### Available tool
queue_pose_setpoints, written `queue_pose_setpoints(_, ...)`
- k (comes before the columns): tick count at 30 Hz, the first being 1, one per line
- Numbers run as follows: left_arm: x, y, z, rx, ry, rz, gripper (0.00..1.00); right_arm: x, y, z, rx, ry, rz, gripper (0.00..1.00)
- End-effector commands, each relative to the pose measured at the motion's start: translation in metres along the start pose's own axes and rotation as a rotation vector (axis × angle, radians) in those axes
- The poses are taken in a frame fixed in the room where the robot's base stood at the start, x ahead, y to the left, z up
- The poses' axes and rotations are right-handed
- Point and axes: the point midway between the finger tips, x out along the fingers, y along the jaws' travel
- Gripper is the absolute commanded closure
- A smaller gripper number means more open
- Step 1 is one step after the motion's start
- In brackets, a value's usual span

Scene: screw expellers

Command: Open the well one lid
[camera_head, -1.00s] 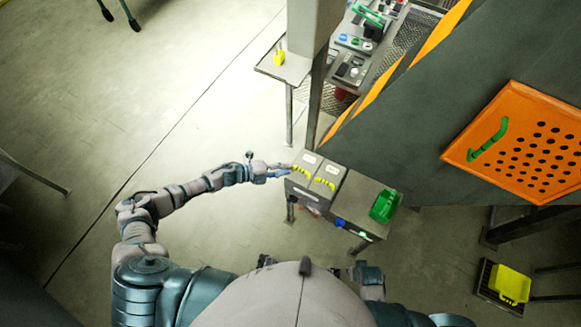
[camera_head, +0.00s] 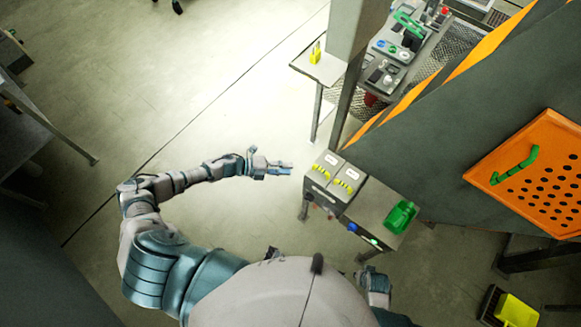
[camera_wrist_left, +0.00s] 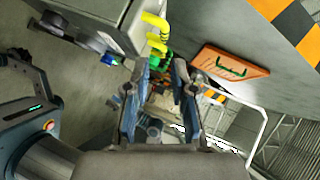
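A grey box with two lids stands ahead of me in the head view, the left lid (camera_head: 326,160) and the right lid (camera_head: 349,174). Each has a yellow handle, the left one (camera_head: 320,171) and the right one (camera_head: 343,187), and a small white label I cannot read. Both lids look shut. My left gripper (camera_head: 290,168) is just left of the box, apart from it and empty. In the left wrist view my left gripper (camera_wrist_left: 160,85) has its fingers spread, with a yellow handle (camera_wrist_left: 155,20) beyond them. My right gripper (camera_head: 372,279) is low and partly hidden by my body.
A green bin (camera_head: 401,217) sits on the lower surface right of the box. A grey post (camera_head: 355,40) and a small shelf with a yellow item (camera_head: 316,52) stand behind. An orange perforated panel (camera_head: 540,180) is at right.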

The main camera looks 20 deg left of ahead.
Motion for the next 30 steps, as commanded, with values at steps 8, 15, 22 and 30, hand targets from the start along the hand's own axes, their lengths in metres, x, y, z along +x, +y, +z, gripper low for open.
queue_pose_setpoints(8, -0.022, 0.003, 0.0, -0.001, -0.001, 0.002, 0.75, -0.003, 0.001, -0.001, 0.0, 0.001, 0.0, 0.6)
queue_pose_setpoints(15, -0.04, 0.006, 0.001, -0.001, -0.001, 0.001, 0.75, -0.004, 0.001, -0.002, 0.0, 0.002, 0.0, 0.6)
queue_pose_setpoints(22, -0.051, 0.007, 0.0, 0.0, 0.0, 0.0, 0.75, -0.005, 0.001, -0.002, 0.0, 0.002, 0.0, 0.6)
queue_pose_setpoints(30, -0.051, 0.007, 0.0, 0.0, 0.0, 0.0, 0.75, -0.005, 0.001, -0.002, 0.0, 0.002, 0.0, 0.6)
